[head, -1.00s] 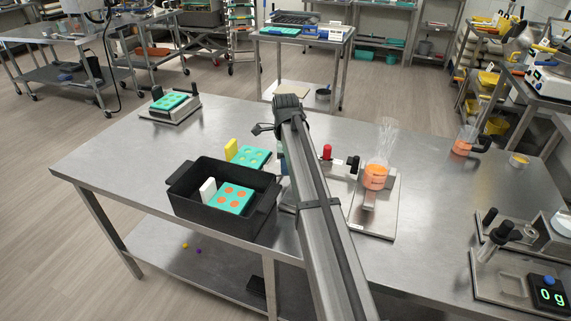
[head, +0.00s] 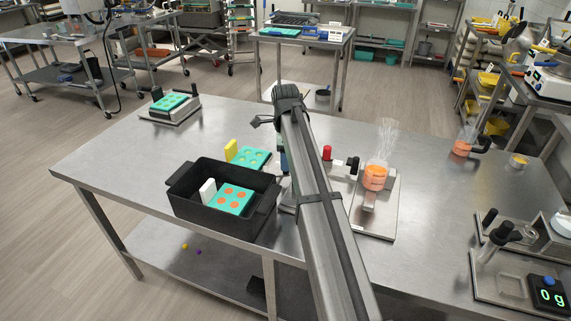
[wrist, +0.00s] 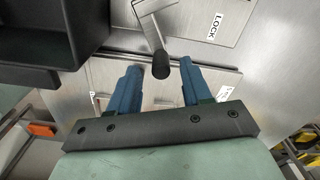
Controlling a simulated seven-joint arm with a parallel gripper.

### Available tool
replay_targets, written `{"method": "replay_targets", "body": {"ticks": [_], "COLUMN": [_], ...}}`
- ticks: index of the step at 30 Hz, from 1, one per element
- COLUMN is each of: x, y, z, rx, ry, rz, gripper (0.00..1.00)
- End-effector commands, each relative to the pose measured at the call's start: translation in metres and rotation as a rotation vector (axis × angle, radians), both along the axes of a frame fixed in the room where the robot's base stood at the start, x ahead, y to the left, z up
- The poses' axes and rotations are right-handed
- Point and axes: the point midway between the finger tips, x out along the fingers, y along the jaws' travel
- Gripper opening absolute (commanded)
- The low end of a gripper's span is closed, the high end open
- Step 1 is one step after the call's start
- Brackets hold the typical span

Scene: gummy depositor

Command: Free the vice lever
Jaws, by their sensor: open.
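The lever (wrist: 154,35) shows in the wrist view, with a metal arm and a black grip pointing down toward my gripper. It is mounted on a metal plate (wrist: 190,48) with a LOCK label (wrist: 216,25) to its right. My gripper (wrist: 161,76) is open, its two blue fingers spread to either side of the grip's end. The grip tip lies between the fingertips in the picture; I cannot tell whether it touches either finger or how deep it sits. In the head view my arm hides the lever and most of my gripper.
A black bin (head: 190,211) with a teal mould (head: 231,200) stands left of my arm; its dark wall shows close in the wrist view (wrist: 68,38). A depositor stand (head: 376,222) with an orange-filled hopper (head: 375,178) stands right. The steel table (head: 430,190) has free room farther right.

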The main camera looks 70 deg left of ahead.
Motion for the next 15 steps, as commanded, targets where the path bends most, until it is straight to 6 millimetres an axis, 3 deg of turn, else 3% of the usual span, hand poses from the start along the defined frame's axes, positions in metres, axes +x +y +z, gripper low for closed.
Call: {"method": "replay_targets", "body": {"ticks": [6, 15], "x": [0.0, 0.0], "y": [0.001, 0.001], "z": [0.046, 0.093], "rx": [0.002, 0.001], "ry": [-0.001, 0.0], "rz": [0.0, 0.0], "gripper": [0.49, 0.49]}}
